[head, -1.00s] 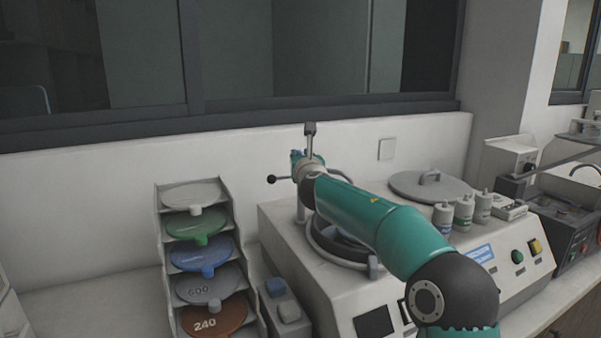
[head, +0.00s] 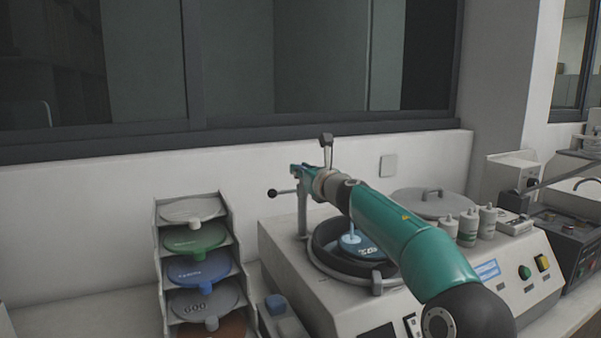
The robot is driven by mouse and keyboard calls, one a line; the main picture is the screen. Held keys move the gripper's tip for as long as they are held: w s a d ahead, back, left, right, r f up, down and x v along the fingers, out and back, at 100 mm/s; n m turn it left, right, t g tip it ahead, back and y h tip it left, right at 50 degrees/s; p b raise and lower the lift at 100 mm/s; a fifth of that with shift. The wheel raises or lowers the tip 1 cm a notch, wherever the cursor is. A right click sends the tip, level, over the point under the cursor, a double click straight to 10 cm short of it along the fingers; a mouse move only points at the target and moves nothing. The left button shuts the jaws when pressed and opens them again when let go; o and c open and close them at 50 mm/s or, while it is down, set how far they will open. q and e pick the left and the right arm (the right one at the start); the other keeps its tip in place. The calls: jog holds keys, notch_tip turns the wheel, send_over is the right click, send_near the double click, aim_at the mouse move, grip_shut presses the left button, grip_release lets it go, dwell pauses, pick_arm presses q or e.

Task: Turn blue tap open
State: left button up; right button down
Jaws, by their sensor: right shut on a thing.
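My right gripper (head: 303,172) is at the top of the grey upright post (head: 303,213) on the grinding machine, at the end of my teal arm. It is shut, and my wrist hides much of it. A small blue-teal bit of the blue tap (head: 296,168) shows at the post top, against the jaws. How far the tap is turned cannot be told. My left gripper is not in view.
The machine (head: 290,240) has a dark bowl with a blue disc (head: 356,246) in it. A lever with a black ball (head: 272,193) sticks out left of the post. A rack of coloured discs (head: 232,245) stands at left. Several white bottles (head: 468,228) stand at right.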

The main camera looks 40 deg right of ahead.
jog(key=c, duration=1.2)
grip_release()
jog(key=shift+s+a, duration=0.1)
jog(key=shift+s, duration=0.05)
jog(key=shift+v, duration=5.9)
jog(key=shift+f, duration=0.1)
